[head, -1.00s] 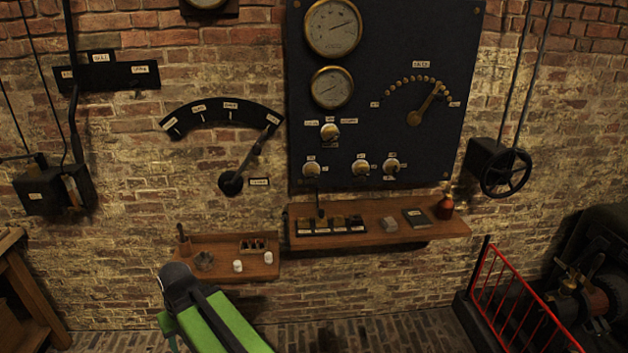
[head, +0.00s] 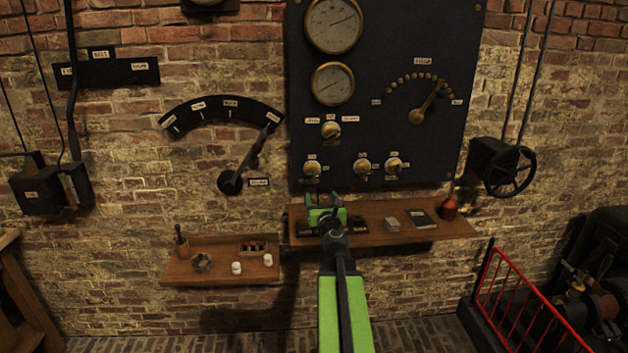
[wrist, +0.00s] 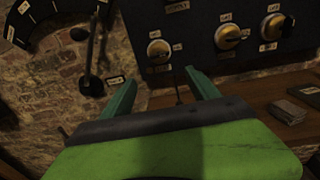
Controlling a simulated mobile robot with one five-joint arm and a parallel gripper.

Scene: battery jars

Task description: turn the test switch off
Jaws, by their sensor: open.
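The labels are too small to read, so I cannot tell for sure which control is the test switch. A thin dark upright lever (wrist: 178,88) shows between the fingers of my gripper (wrist: 162,78) in the wrist view, nearer the right finger; contact is not visible. In the head view my open gripper (head: 324,203) is over the left part of the wooden shelf (head: 375,236) and partly hides a row of small black switches (head: 360,224). A round knob (head: 312,169) on the dark panel (head: 440,150) is just above the gripper; it also shows in the wrist view (wrist: 158,50).
Two more lower knobs (head: 362,168) (head: 393,165) and an upper knob (head: 330,130) sit on the panel. A lower shelf (head: 205,272) holds small items.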

